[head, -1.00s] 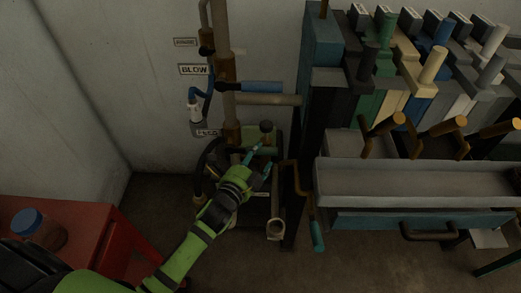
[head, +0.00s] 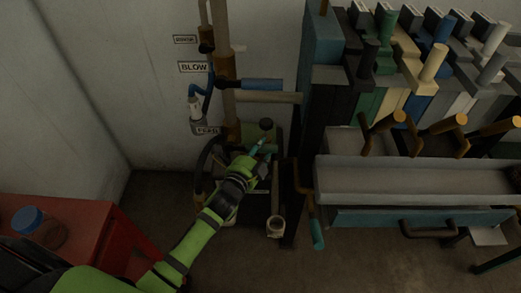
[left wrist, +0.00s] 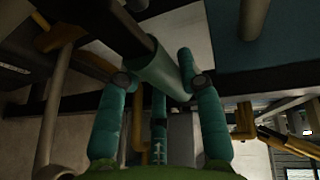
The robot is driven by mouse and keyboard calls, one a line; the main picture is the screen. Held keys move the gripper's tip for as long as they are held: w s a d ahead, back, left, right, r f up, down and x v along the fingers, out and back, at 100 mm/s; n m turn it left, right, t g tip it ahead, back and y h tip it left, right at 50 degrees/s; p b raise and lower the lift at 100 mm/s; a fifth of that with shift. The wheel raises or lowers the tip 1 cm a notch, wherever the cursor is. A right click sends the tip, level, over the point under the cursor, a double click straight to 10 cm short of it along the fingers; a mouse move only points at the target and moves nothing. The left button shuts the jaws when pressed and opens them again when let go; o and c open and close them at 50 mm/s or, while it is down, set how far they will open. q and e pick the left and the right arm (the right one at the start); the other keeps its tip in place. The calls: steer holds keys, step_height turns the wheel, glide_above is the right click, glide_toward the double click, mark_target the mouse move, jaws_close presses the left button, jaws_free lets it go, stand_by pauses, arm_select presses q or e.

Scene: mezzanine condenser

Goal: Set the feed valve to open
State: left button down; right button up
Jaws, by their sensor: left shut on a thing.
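The FEED label (head: 207,131) is on the wall beside the vertical pipe in the head view. To its lower right, a short green lever handle (head: 268,148) sits at the low pipework. My left gripper (head: 258,149) reaches it from below and covers part of it. In the left wrist view, the handle's green sleeve (left wrist: 158,68) on a dark bar lies between my left gripper's teal fingers (left wrist: 160,85), which are shut on it. The valve body is mostly hidden behind my gripper. My right gripper is not in view.
A blue lever (head: 262,85) sits higher, by the BLOW label (head: 193,67). A teal-tipped crank (head: 316,232) hangs to the right, beside the grey trough (head: 420,180). A red cabinet (head: 85,235) with a blue-lidded jar (head: 38,228) stands at lower left.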

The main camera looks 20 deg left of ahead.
mark_target(247, 146)
arm_select(q)
steer(key=shift+r, duration=0.1)
step_height(247, 146, up, 2)
steer(key=n, duration=0.1)
steer(key=n+t, duration=0.1)
steer(key=n, duration=0.1)
steer(key=shift+a+r+h, duration=0.15)
steer(key=shift+r+h, duration=0.1)
steer(key=shift+h, duration=0.15)
steer(key=r+n, duration=0.1)
steer(key=a+r+n+t, duration=0.1)
steer(key=r+n+t, duration=0.1)
steer(key=n, duration=0.1)
steer(key=shift+s+a, duration=0.2)
steer(key=shift+s, duration=0.05)
steer(key=n, duration=0.1)
steer(key=a+r+n+t, duration=0.1)
steer(key=a+r+n+t+y+b, duration=0.1)
steer(key=n, duration=0.1)
steer(key=shift+s, duration=0.3)
steer(key=shift+s+a+r+n+t+y+b, duration=0.2)
steer(key=shift+a+n+y, duration=0.3)
steer(key=shift+n, duration=0.5)
steer(key=shift+s+a+r+n+t+y+b, duration=0.1)
steer(key=shift+a+r+n+t+y, duration=0.25)
steer(key=shift+n, duration=0.65)
steer(key=shift+s+a+r+n+t+y+b, duration=0.15)
steer(key=shift+a+n+y, duration=0.4)
steer(key=shift+n, duration=0.45)
steer(key=shift+a, duration=0.1)
